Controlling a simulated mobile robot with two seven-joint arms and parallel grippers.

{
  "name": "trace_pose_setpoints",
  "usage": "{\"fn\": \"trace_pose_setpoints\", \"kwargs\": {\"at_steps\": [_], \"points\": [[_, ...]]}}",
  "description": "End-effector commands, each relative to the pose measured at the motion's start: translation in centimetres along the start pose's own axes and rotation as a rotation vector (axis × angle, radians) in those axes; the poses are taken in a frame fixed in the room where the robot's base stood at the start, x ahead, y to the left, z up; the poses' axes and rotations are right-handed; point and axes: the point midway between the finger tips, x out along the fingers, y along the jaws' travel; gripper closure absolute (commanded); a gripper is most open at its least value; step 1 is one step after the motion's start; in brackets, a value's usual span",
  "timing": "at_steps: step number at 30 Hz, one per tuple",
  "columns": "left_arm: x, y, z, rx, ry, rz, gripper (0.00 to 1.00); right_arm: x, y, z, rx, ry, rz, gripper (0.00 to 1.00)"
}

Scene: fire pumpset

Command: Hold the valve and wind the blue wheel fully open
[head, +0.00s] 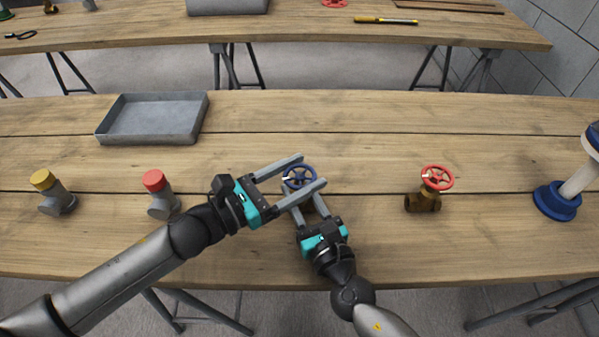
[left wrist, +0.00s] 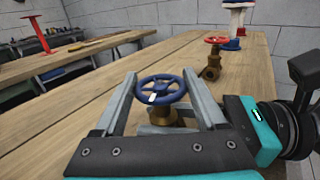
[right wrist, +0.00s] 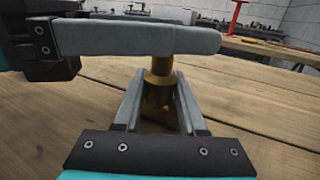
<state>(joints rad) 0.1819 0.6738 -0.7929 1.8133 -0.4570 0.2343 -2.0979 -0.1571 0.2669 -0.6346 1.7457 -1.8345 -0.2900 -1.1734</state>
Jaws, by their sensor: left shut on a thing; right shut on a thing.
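The blue wheel (head: 299,177) sits on top of a brass valve (right wrist: 158,88), which stands upright on the near table. My left gripper (head: 311,171) comes in from the left and is shut on the blue wheel, one finger on each side of the rim. The wheel also shows between its fingers in the left wrist view (left wrist: 161,88), with a white mark on its near side. My right gripper (head: 308,202) is below it, shut on the valve's brass body. In the right wrist view a left finger hides the wheel.
A brass valve with a red wheel (head: 437,177) stands to the right, and a blue-footed white post (head: 557,201) beyond it. Two grey fittings, with a yellow cap (head: 43,180) and a red cap (head: 154,181), stand left. An empty grey tray (head: 150,137) lies behind.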

Motion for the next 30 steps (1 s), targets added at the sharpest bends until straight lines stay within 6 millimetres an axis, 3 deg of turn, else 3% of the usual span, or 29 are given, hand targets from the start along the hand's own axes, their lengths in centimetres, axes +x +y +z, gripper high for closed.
{"fn": "trace_pose_setpoints", "kwargs": {"at_steps": [15,30], "points": [[0.09,-0.29,-0.07,-0.006,-0.002,0.437,0.82,-0.02,0.23,-0.05,-0.001,0.001,0.006,1.00],[0.02,-0.10,-0.02,-0.002,0.000,0.613,0.82,-0.03,0.31,-0.03,-0.001,0.001,0.007,1.00]]}}
